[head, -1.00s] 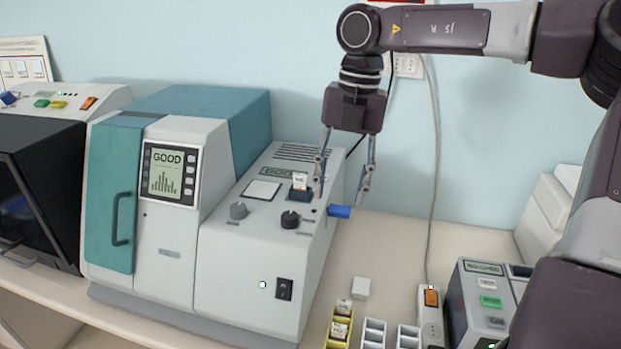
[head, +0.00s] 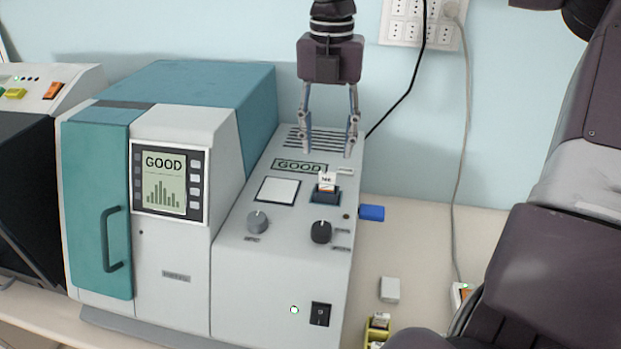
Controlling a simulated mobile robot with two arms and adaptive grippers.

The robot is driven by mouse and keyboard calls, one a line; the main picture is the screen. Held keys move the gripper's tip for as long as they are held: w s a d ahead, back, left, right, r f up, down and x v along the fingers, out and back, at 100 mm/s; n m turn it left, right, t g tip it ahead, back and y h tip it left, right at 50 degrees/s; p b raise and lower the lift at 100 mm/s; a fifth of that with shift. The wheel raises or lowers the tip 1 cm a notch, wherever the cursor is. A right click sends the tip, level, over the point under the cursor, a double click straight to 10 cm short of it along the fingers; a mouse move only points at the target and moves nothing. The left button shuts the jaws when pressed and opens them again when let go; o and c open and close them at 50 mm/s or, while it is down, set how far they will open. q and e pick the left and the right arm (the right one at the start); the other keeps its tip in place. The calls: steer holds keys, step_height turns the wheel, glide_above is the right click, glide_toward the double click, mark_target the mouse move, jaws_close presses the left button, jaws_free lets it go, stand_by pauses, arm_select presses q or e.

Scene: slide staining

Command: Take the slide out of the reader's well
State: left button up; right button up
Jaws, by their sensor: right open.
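The reader (head: 285,265) is a pale grey and teal machine whose screen reads GOOD. The slide (head: 327,181), white with a coloured band, stands upright in the dark well (head: 325,196) on the reader's top, its upper part showing. My right gripper (head: 328,153) is open and empty, its fingers pointing down. In the picture it is just above the slide, over the vented back part of the reader's top; its fingers do not touch the slide. My left gripper is not in view.
Two knobs, a grey one (head: 257,221) and a black one (head: 321,231), stand in front of the well. A blue piece (head: 371,212) sticks out at the reader's right side. A white block (head: 389,289) and a yellow rack (head: 379,331) are on the bench to the right.

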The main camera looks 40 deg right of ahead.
mark_target(327, 173)
steer(key=shift+w+f, duration=0.1)
steer(key=shift+f, duration=0.25)
steer(key=f+p, duration=0.1)
steer(key=s+f+p, duration=0.1)
steer(key=f, duration=0.1)
steer(key=shift+s+a, duration=0.1)
steer(key=shift+s, duration=0.05)
steer(key=f+p, duration=0.1)
steer(key=f, duration=0.1)
steer(key=shift+w+f+p, duration=0.3)
steer(key=shift+p, duration=0.05)
steer(key=shift+w+f, duration=0.15)
steer(key=shift+f, duration=0.5)
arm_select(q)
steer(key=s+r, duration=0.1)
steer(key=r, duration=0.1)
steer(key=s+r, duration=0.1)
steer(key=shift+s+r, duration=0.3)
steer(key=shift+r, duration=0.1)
arm_select(e)
steer(key=shift+r, duration=0.1)
jaws_close()
